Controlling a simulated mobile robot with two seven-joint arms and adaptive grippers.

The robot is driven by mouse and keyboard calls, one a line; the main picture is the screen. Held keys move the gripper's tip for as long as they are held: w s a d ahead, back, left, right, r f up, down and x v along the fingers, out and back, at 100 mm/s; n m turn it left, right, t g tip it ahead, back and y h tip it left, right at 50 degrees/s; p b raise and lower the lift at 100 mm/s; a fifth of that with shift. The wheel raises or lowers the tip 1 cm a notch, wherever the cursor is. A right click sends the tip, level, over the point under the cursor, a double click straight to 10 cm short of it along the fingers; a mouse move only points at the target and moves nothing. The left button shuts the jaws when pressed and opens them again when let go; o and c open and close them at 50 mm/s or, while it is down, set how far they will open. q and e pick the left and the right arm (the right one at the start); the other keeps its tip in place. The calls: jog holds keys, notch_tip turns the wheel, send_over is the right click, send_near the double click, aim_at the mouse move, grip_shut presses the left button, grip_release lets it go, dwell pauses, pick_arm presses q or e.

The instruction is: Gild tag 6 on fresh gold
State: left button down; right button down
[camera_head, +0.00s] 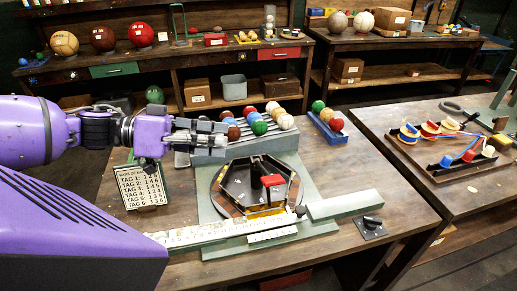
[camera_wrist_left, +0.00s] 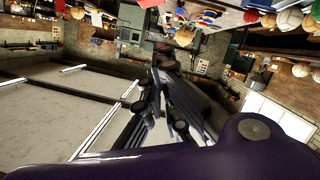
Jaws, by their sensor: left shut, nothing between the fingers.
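My left gripper (camera_head: 222,135) is shut and empty, held level above the left part of the workbench, near a rack with balls. Its dark closed fingers (camera_wrist_left: 165,75) also show in the left wrist view. A hexagonal dark tray (camera_head: 232,185) with gold-brown edges sits on a grey-green base. A card (camera_head: 142,187) lists several tags with digits, including tag 6; the digits are too small to read surely. A pale marked strip (camera_head: 215,231) lies in front. My right gripper is not in view.
Red, blue, green and cream balls sit on the sloped rack (camera_head: 262,144) behind the tray. A blue holder (camera_head: 322,130) with balls stands right of it. A long grey-green block (camera_head: 345,204) and a dark lever plate (camera_head: 370,228) lie at the right front.

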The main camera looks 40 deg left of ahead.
pick_arm(q)
jog(key=shift+a, duration=0.1)
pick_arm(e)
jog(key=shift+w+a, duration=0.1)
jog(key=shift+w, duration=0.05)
